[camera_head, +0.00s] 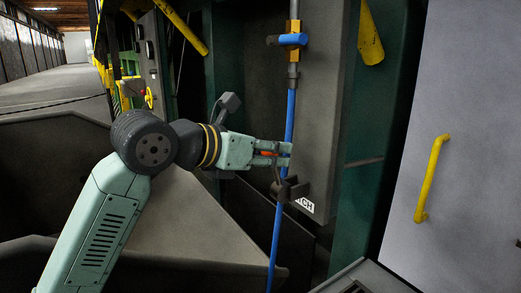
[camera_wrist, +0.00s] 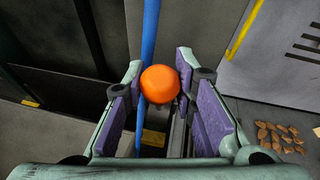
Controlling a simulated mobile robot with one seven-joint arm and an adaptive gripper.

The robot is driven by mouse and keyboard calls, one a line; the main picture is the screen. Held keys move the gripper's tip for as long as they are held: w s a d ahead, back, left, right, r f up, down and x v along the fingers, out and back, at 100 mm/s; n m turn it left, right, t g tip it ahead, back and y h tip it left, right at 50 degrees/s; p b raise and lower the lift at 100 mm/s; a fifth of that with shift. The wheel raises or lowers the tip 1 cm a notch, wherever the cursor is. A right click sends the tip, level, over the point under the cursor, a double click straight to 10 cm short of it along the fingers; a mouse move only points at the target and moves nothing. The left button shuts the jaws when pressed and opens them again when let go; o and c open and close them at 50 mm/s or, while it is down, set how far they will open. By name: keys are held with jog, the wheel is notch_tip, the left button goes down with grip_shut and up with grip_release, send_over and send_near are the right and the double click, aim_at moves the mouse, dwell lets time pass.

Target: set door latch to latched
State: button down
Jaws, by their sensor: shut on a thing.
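The door latch (camera_head: 288,190) is a dark bracket on the grey door panel, beside a white label of which only "TCH" reads. An orange ball-shaped knob (camera_wrist: 160,84) shows large in the wrist view, between my purple-padded fingers. In the head view a small orange part of the knob (camera_head: 267,154) shows between the fingers. My gripper (camera_head: 284,155) reaches in from the left just above the bracket and is shut on the knob. The fingers hide most of the knob and its lever in the head view, so I cannot tell the latch's setting.
A blue hose (camera_head: 275,235) runs down right by my fingertips, below a blue-handled valve (camera_head: 293,39). A dark green post (camera_head: 366,160) and a pale panel with a yellow handle (camera_head: 431,178) stand to the right. A sloped grey metal guard (camera_head: 190,220) lies below my arm.

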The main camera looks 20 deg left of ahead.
jog(key=shift+w+d+r+g+y+p, duration=0.2)
jog(key=shift+w+d+g+y+p, duration=0.15)
jog(key=shift+w+d+g+p, duration=0.15)
jog(key=shift+w+d+r+g+y+p, duration=0.15)
jog(key=shift+w+d+g+y+p, duration=0.2)
jog(key=shift+g, duration=0.25)
jog(key=shift+w+d+f+g, duration=0.1)
jog(key=shift+w+d+g, duration=0.05)
jog(key=shift+w+g, duration=0.35)
jog(key=c, duration=1.3)
grip_release()
jog(key=v, duration=1.2)
jog(key=shift+d, duration=0.3)
